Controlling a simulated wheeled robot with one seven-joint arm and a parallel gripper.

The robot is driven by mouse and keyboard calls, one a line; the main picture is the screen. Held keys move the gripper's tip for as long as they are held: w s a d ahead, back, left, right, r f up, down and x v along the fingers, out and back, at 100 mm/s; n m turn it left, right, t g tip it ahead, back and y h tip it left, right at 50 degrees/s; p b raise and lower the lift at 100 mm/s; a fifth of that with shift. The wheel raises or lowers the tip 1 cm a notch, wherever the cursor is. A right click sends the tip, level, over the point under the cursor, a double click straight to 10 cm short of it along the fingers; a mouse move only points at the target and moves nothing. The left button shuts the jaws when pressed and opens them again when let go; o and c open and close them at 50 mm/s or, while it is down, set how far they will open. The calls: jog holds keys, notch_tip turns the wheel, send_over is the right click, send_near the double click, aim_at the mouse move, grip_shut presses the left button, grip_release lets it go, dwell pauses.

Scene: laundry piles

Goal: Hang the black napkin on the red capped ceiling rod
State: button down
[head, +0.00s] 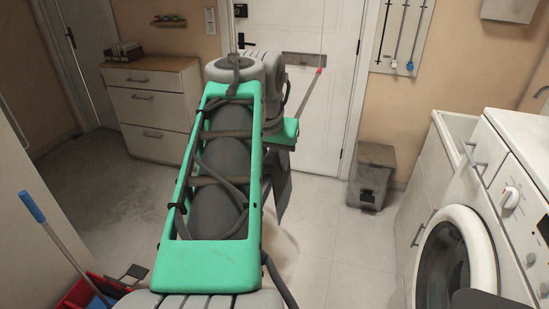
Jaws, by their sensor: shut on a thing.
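The black napkin (283,186) hangs in the air as a dark grey-black strip below the green end of my arm. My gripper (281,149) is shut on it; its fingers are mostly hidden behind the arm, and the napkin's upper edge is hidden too. The red capped ceiling rod (311,91) is thin and slanted. Its red cap is at the upper right, where a thin line runs up out of view. The rod's lower left end passes out of sight by my green wrist. I cannot tell whether the napkin touches the rod.
A white door (325,130) stands behind. A drawer chest (155,107) is at the back left, and a grey bin (372,178) is right of the door. A washing machine (485,215) lines the right side. A red bucket (85,291) and blue-handled pole (33,207) are at the front left.

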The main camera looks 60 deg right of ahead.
jog(key=c, duration=1)
grip_release()
jog(key=shift+o, duration=0.2)
jog(key=p+v, duration=0.3)
jog(key=v, duration=0.5)
jog(key=shift+d, duration=0.1)
jog(key=w+a+f+n+t+y+p, duration=0.1)
jog(key=w+a+f+n, duration=0.3)
jog(key=w+a, duration=0.3)
jog(key=w+a+f+n+t+p, duration=0.1)
jog(key=w+a+f+n, duration=0.4)
jog(key=w, duration=0.4)
jog(key=a+f+n+y, duration=0.1)
jog(key=a+f+n, duration=0.2)
jog(key=a, duration=0.8)
jog(key=a+f+n+y+p, duration=0.1)
jog(key=a+f+n+y, duration=0.1)
jog(key=a+f+n, duration=0.2)
jog(key=a+f, duration=0.3)
jog(key=a, duration=0.4)
jog(key=shift+a+f+y, duration=0.15)
jog(key=shift+a+y, duration=0.1)
jog(key=shift+y, duration=0.05)
